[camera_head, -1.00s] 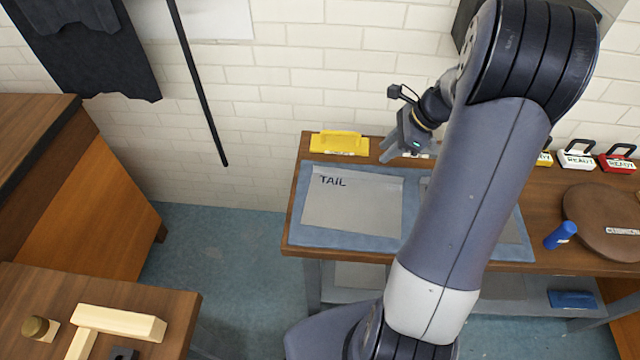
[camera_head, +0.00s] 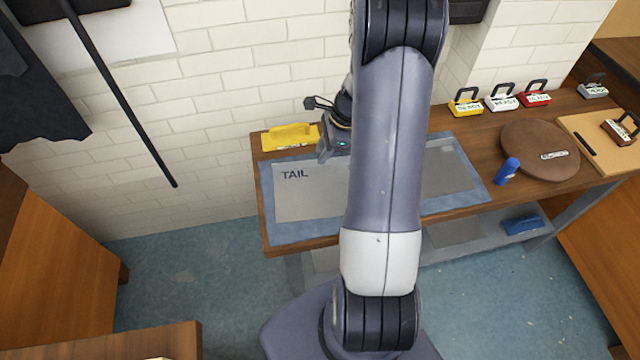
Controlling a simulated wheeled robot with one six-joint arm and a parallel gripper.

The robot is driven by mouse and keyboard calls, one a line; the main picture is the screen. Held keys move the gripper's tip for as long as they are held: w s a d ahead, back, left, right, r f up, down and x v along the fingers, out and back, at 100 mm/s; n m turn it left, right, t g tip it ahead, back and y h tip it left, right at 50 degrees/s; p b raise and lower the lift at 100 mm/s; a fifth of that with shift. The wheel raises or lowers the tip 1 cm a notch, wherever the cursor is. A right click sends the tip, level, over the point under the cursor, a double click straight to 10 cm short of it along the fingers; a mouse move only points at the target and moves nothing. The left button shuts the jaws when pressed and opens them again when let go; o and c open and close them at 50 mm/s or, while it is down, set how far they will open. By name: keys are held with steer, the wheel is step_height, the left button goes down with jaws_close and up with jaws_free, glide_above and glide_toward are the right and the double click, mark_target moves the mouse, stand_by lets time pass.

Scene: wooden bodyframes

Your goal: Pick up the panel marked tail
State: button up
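The panel marked TAIL (camera_head: 305,198) is a flat grey sheet lying on a blue mat (camera_head: 268,215) at the left end of the wooden bench. My arm covers its right part. My gripper (camera_head: 324,156) hangs over the panel's upper edge, near the yellow block, with its fingers pointing down. The fingers are small and partly overlapped, so I cannot tell whether they are apart. I see nothing held in them. A second grey sheet (camera_head: 450,172) lies on the mat to the right of my arm.
A yellow block (camera_head: 290,137) sits at the bench's back left. A blue cylinder (camera_head: 507,170) and a round brown board (camera_head: 540,150) are to the right. Several READY-labelled holders, including a yellow one (camera_head: 465,103), stand along the back.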

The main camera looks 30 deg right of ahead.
steer(key=shift+x, duration=1.45)
jaws_close()
